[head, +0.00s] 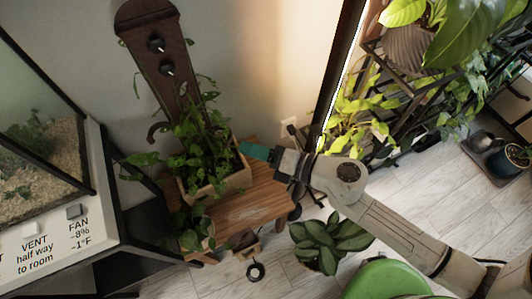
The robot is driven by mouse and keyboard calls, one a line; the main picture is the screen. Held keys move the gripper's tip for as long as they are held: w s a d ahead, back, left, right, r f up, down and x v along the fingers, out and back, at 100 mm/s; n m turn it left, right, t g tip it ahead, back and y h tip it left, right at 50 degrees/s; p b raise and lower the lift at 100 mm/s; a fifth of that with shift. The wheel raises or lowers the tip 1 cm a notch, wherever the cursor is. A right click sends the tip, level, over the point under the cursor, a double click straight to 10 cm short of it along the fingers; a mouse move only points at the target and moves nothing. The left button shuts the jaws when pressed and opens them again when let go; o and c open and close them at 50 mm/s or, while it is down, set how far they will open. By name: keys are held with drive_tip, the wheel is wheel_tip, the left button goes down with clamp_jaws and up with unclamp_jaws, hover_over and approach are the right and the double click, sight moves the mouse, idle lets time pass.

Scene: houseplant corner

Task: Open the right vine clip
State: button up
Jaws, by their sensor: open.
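A dark wooden board (160,65) leans behind a wooden planter box (228,184) of leafy vines (195,140). Two small dark knob-like fittings with light parts sit on the board, an upper one (156,45) and a lower one (167,68). I cannot tell whether either is a vine clip; no clip shows clearly. My gripper (253,151) has teal fingertips and is open. It appears just right of the vines, over or beside the planter's right end, and pointing left. Its gap is too small to make out and nothing shows held.
The planter stands on a wooden bench (258,200). A glass tank with a labelled white panel (50,235) is at left. A potted plant (328,240) and a green round object (385,280) are below my arm. Shelves with plants (410,50) stand at right.

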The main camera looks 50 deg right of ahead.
drive_tip(key=shift+s+a+r, duration=0.1)
drive_tip(key=shift+s+r, duration=0.25)
drive_tip(key=shift+s, duration=0.45)
drive_tip(key=shift+s+r, duration=0.35)
drive_tip(key=shift+s, duration=0.4)
drive_tip(key=shift+c, duration=0.4)
